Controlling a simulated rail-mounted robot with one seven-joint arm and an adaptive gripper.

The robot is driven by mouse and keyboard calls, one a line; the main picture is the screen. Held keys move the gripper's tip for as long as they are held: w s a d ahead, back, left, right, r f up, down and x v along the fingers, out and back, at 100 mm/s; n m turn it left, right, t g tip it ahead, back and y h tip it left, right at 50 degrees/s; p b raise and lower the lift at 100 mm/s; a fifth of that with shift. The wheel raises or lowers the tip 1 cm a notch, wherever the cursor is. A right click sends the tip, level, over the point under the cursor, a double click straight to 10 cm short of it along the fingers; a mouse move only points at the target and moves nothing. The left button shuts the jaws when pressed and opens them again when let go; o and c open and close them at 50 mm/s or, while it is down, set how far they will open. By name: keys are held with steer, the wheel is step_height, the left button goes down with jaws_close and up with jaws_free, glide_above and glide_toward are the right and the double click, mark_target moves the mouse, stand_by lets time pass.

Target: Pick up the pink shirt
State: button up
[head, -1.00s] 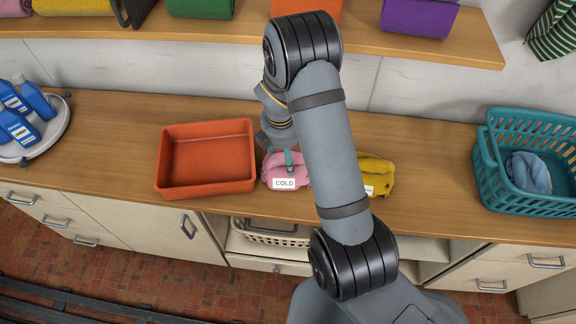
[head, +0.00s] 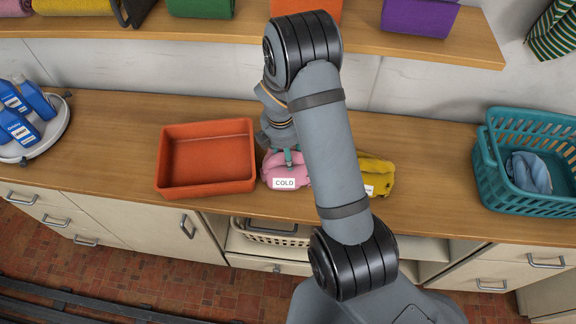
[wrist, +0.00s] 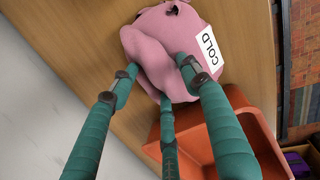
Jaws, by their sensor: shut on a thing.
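The pink shirt (head: 273,170) is a bundled pink cloth on the wooden counter, with a white tag reading "COLD". It sits just right of the orange tub (head: 206,187). My gripper (head: 288,157) is over the shirt, with its fingers down on it. In the wrist view, the teal fingers of my gripper (wrist: 165,85) close in on the near end of the pink shirt (wrist: 150,35), with cloth between them. The shirt's right side is hidden by my arm in the head view.
A yellow bundle (head: 377,178) with a white tag lies right of the shirt, partly behind my arm. A teal basket (head: 530,198) with a blue cloth stands at the right. Blue bottles (head: 18,128) stand on a round tray at the left. A shelf (head: 400,40) runs above.

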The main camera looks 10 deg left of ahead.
jaws_close()
steer(key=shift+w+r, duration=0.1)
steer(key=shift+r, duration=0.25)
step_height(320, 180, up, 4)
steer(key=shift+d+f+b, duration=0.15)
steer(key=shift+b, duration=0.2)
steer(key=d+r+b, duration=0.1)
steer(key=d+r, duration=0.5)
steer(key=d, duration=0.5)
steer(key=shift+s+d+r, duration=0.2)
steer(key=shift+s+r, duration=0.1)
